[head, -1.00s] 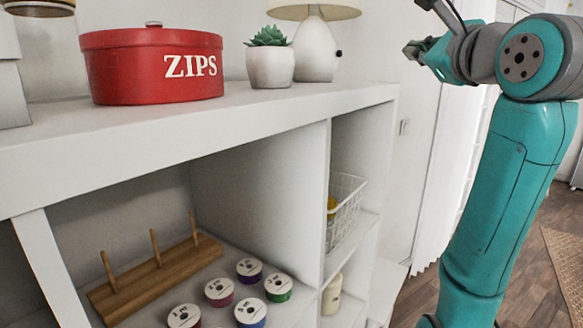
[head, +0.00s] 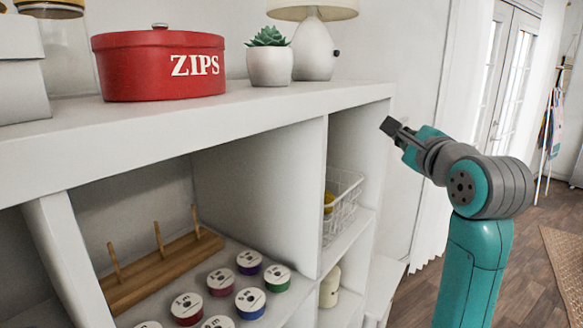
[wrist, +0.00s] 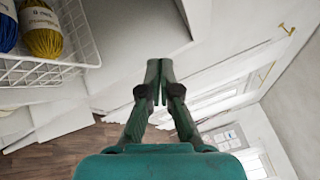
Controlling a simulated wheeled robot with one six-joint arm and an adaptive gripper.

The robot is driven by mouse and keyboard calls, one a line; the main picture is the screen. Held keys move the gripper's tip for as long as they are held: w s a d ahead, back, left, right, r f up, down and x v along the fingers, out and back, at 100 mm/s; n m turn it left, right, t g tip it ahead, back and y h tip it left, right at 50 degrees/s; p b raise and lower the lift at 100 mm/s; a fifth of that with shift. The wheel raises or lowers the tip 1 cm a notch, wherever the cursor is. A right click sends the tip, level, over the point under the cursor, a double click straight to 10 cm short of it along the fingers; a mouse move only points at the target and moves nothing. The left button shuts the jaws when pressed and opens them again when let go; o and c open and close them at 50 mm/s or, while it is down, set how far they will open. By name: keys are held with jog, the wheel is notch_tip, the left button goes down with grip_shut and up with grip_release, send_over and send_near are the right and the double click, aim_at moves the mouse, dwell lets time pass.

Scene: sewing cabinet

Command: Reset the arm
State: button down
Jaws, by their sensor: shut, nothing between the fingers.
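My gripper (head: 391,127) is in the head view, to the right of the white cabinet (head: 262,112), at about the height of its top. It points left toward the cabinet's right end and holds nothing. In the wrist view my gripper (wrist: 160,68) shows its two fingers together, with nothing between them. The fingers appear clear of the cabinet in both views.
A red ZIPS tin (head: 160,66), a potted succulent (head: 269,60) and a lamp (head: 313,50) stand on the cabinet top. Below are a wooden peg rack (head: 165,268), several spools (head: 250,302) and a wire basket (head: 342,205). The wrist view shows yellow yarn (wrist: 42,32).

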jog(key=s+f+n+h, duration=0.1)
jog(key=s+f+n, duration=0.1)
jog(key=f, duration=1)
jog(key=s+f+n, duration=0.2)
jog(key=f, duration=1.1)
jog(key=s+a+f+n+g+h, duration=0.1)
jog(key=s+f+n, duration=0.2)
jog(key=s+f, duration=0.45)
jog(key=s+f+n+g, duration=0.15)
jog(key=s+f, duration=0.35)
jog(key=f, duration=0.5)
jog(key=s+f+n, duration=0.3)
jog(key=s+f, duration=0.1)
jog(key=s, duration=0.5)
jog(key=s+f+n, duration=0.3)
jog(key=s+f, duration=0.2)
jog(key=s, duration=0.4)
jog(key=s+a+r+n, duration=0.1)
jog(key=s+n, duration=0.6)
jog(key=s, duration=1.4)
jog(key=shift+a+r+n+g, duration=0.2)
jog(key=shift+r+n+g, duration=0.15)
jog(key=shift+r+g, duration=0.15)
